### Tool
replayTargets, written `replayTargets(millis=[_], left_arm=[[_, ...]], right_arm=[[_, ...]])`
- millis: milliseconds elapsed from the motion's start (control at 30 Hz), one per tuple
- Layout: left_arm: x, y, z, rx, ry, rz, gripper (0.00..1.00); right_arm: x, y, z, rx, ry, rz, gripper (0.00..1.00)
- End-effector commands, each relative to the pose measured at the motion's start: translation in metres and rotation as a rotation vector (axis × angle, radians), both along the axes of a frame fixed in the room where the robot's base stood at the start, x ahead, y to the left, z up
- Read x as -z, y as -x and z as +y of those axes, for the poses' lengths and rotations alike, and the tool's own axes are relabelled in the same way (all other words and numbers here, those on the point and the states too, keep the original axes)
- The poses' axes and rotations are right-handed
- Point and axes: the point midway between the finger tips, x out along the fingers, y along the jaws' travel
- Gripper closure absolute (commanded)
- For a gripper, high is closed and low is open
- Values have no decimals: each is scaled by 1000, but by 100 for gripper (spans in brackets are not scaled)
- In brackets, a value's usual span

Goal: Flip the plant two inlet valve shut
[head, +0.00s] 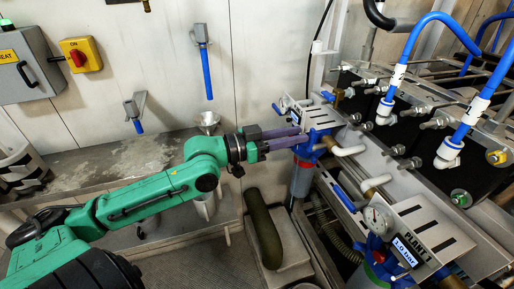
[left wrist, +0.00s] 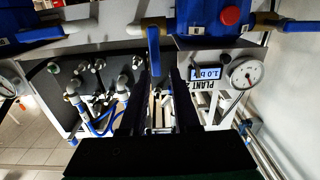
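My left gripper (head: 303,136) reaches in from the left in the head view, at the blue-and-white valve and filter assembly (head: 318,117). Its two purple fingers look apart, with a gap between them. In the left wrist view the gripper (left wrist: 170,78) shows dark fingers with a lit gap between them. A blue lever (left wrist: 153,50) hangs from the fittings at the top, its lower end at the fingertips; I cannot tell if they touch. A plate lettered PLANT (head: 437,238) is at the lower right; its number is unreadable. My right gripper is not in view.
A round gauge (head: 377,219) and a 1.0 bar display (head: 404,251) are on the nearer unit. A blue lever (head: 343,197) lies between the units. Pipes and blue hoses (head: 410,45) crowd the right. A bench (head: 110,158) runs along the wall.

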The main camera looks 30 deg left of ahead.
Motion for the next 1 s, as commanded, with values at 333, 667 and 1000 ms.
replayTargets(millis=[333, 667, 1000], left_arm=[[7, 23, 17, 5, 3, 5, 70], [-7, 60, 47, 3, 5, 3, 70], [0, 75, 57, 11, -3, -1, 70]], right_arm=[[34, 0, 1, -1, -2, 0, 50], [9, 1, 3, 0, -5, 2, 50], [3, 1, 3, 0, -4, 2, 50]])
